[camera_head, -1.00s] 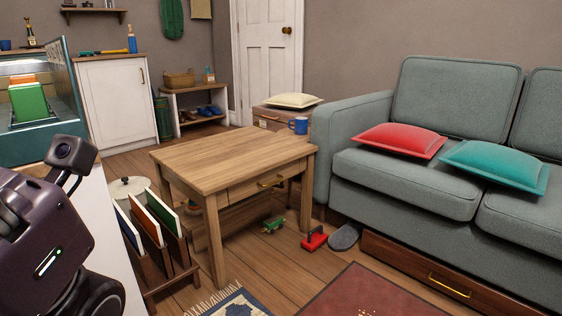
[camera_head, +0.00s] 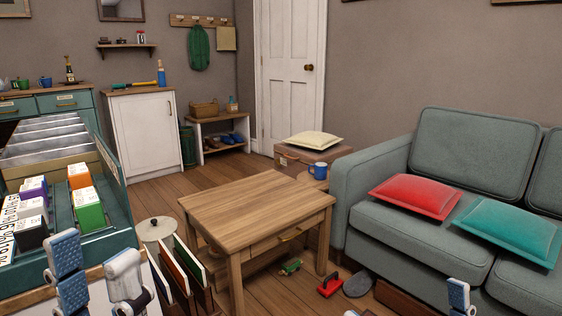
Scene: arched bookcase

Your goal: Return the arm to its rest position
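My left gripper (camera_head: 94,268) is at the bottom left, in front of the teal display case. Its two fingers with blue pads stand apart, with nothing seen between them. My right gripper (camera_head: 405,306) shows only at the bottom edge, below the sofa. One blue-padded fingertip shows clearly at its right, and a small tip shows far to its left, with nothing seen between. The rest of both arms is out of view.
The teal display case (camera_head: 118,238) at left holds several small boxes. A wooden side table (camera_head: 262,205) stands mid-floor, beside a rack of boards (camera_head: 190,265). A grey-green sofa (camera_head: 435,245) fills the right. A green toy (camera_head: 290,267) and red toy (camera_head: 330,285) lie on the floor.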

